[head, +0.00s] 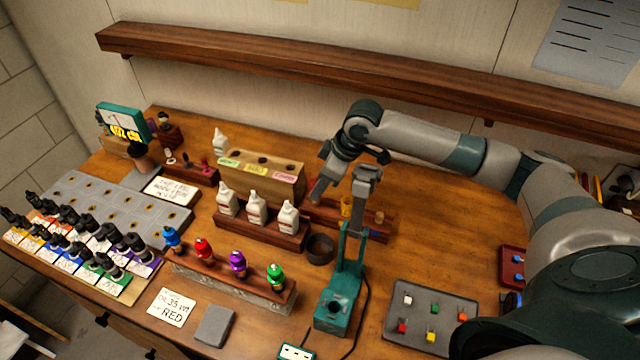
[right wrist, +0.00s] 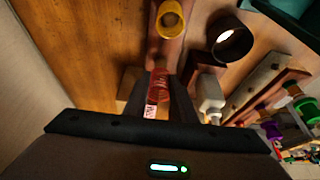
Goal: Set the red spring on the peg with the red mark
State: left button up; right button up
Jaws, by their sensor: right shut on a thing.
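My right gripper (head: 318,192) is near the right end of the wooden block, and its fingers (right wrist: 166,84) show in the right wrist view. They are shut on a red, ringed piece, which I take as the red spring (right wrist: 158,84). The spring does not show clearly in the head view. The wooden block (head: 262,190) has dark round spots on top and green, yellow and pinkish-red labels; the pinkish-red label (head: 285,178) is at its right end. I cannot tell whether the spring touches a peg. My left gripper is not in view.
White bottles (head: 256,209) stand in a rack before the block, with a dark cup (head: 320,248) to their right. A teal stand (head: 334,305) rises right of the cup. A yellow cup (right wrist: 172,20) is close by. A shelf (head: 300,65) runs along the wall.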

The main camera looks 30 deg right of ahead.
jog(key=shift+f, duration=1.7)
jog(key=o, duration=1.1)
jog(key=shift+r+b, duration=0.15)
jog(key=shift+b, duration=0.2)
jog(key=shift+s+d+r+b, duration=0.1)
jog(key=shift+d+r+b, duration=0.1)
jog(key=shift+r, duration=0.15)
jog(key=shift+s+d+r+b, duration=0.1)
jog(key=shift+r+b, duration=0.1)
jog(key=shift+r, duration=0.1)
jog(key=b+v, duration=0.1)
jog(key=v, duration=0.4)
jog(key=shift+s+r+b, duration=0.15)
jog(key=shift+r+b, duration=0.25)
